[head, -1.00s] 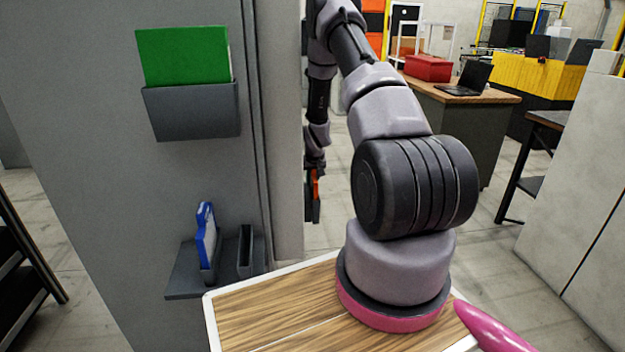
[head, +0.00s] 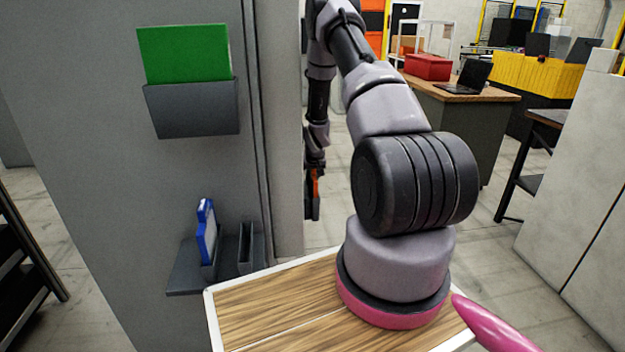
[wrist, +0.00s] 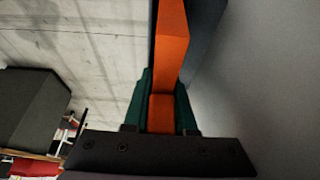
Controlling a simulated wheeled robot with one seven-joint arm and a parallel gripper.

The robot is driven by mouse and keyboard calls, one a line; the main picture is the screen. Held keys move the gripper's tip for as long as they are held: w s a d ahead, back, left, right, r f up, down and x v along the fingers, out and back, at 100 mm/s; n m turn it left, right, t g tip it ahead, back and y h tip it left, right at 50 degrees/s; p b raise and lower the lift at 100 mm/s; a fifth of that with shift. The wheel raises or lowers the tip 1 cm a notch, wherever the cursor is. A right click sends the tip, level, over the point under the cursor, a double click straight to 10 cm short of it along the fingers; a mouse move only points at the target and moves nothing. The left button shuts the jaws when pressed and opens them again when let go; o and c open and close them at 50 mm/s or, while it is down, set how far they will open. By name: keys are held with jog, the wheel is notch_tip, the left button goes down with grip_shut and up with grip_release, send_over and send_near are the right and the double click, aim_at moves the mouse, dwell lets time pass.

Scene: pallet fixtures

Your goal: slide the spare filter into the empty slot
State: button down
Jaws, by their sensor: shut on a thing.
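A blue-framed panel with a pale face (head: 206,238), which looks like the spare filter, stands upright in a holder on a small grey shelf (head: 184,280) on the cabinet side. A narrow dark holder (head: 246,250) beside it looks empty. My gripper (head: 313,192) is away from both, beyond the cabinet's right edge and partly hidden by it. In the wrist view my gripper (wrist: 162,90) is shut on a long orange bar (wrist: 172,45), which also shows as a small orange piece in the head view (head: 315,184). I cannot tell whether the bar is fixed to anything.
The grey cabinet (head: 80,120) fills the left, with a green sheet (head: 184,54) in a wall pocket (head: 192,110). A pale surface (wrist: 260,90) lies close right of the bar in the wrist view. A desk (head: 455,93) stands behind; bare floor (head: 490,250) shows at right.

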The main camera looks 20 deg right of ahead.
jog(key=shift+s+a+f, duration=0.1)
jog(key=shift+s+f, duration=0.2)
jog(key=shift+f, duration=0.25)
jog(key=c, duration=0.7)
grip_release()
jog(key=shift+o, duration=0.2)
jog(key=v, duration=0.7)
jog(key=w+v, duration=0.1)
jog(key=v, duration=0.3)
jog(key=shift+s+r, duration=0.15)
jog(key=shift+r, duration=0.35)
